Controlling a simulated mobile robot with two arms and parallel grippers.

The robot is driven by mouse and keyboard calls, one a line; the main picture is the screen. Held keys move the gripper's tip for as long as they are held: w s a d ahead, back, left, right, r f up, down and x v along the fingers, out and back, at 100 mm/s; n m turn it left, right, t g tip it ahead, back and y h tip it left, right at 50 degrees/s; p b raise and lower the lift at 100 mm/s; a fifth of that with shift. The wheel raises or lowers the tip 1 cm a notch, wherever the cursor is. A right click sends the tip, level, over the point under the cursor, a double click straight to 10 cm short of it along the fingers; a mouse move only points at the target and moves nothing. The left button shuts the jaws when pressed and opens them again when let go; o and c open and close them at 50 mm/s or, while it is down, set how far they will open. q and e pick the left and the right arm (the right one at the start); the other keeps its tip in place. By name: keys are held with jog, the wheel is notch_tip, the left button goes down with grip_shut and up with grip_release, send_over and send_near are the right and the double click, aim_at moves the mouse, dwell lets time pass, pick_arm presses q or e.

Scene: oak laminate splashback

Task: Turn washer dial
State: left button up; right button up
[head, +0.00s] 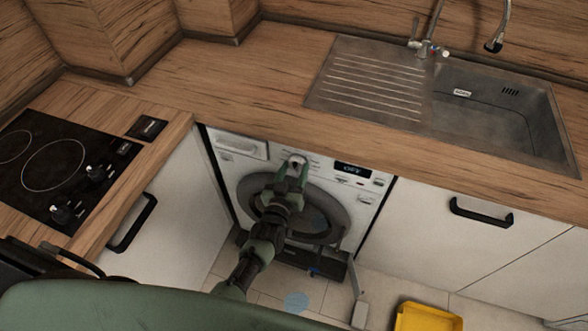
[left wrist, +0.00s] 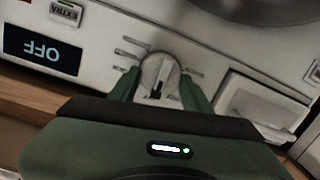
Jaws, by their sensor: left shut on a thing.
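The white washer (head: 368,187) stands under the wooden worktop, its round dark door (head: 335,215) partly hidden behind my left arm. Its display (head: 352,169) reads "OFF"; the display also shows upside down in the left wrist view (left wrist: 42,55). The silver dial (left wrist: 160,75) sits on the washer's panel between the display and the detergent drawer, and it shows in the head view (head: 297,161). My left gripper (left wrist: 160,88) is shut on the dial, one green finger on each side of it. My right gripper is not in view.
The detergent drawer (left wrist: 255,105) is beside the dial. A hob (head: 50,165) is set in the worktop at left, and a steel sink (head: 490,120) at right. Cabinet handles (head: 480,212) stick out. A yellow object (head: 428,317) is on the floor at lower right.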

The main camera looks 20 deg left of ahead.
pick_arm(q)
jog(key=shift+f, duration=0.1)
dwell(0.4)
jog(key=o, duration=1.4)
jog(key=shift+c, duration=0.2)
jog(key=s, duration=0.7)
jog(key=shift+s+r, duration=0.4)
jog(key=shift+r, duration=0.05)
